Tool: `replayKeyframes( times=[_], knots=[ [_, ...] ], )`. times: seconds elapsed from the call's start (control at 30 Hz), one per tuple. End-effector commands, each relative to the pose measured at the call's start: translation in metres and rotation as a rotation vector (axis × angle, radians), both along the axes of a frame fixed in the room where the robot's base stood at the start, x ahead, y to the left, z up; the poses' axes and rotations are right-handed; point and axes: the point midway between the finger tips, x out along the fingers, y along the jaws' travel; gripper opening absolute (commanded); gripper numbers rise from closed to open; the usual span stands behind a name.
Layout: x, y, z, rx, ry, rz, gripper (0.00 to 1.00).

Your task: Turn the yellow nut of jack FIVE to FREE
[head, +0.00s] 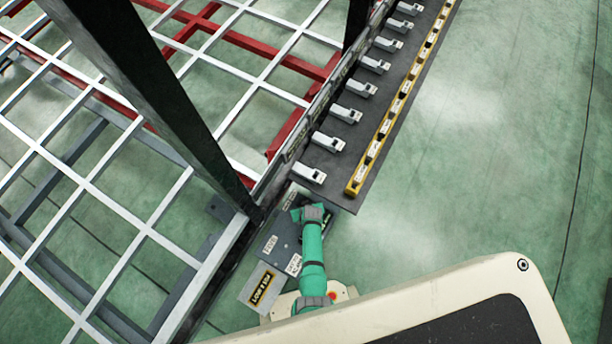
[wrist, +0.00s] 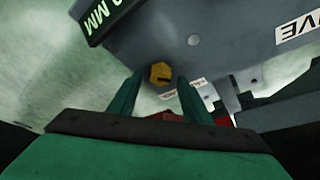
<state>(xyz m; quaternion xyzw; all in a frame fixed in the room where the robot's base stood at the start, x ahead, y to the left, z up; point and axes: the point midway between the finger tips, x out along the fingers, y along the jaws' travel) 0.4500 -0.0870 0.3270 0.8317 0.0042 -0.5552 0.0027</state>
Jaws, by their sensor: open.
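In the wrist view, the yellow nut (wrist: 160,73) sits on the underside or face of a grey jack body (wrist: 225,45). A white label ending in "IVE" (wrist: 297,30) is on that body at the right. My gripper (wrist: 158,82) is open, with one green finger left of the nut and one right of it. I cannot tell whether either finger touches the nut. In the head view, my green arm (head: 313,255) reaches over the grey jack housing (head: 272,240), and the nut and fingertips are hidden there.
A "LOW 2 MM" style plate (head: 262,287) lies beside the housing in the head view. A white grid frame (head: 110,210) and dark post (head: 150,90) stand left. A dark strip with several grey latches (head: 328,142) and a yellow rail (head: 400,100) runs behind. Green floor at right is clear.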

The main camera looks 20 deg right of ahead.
Motion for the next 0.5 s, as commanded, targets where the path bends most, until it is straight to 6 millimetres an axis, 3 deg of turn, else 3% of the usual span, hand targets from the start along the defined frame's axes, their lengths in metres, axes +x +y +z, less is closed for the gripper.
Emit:
replayKeyframes(
  times=[0.5],
  knots=[
    [-0.027,0.001,0.063,0.0,0.0,0.003,0.45]
  ],
)
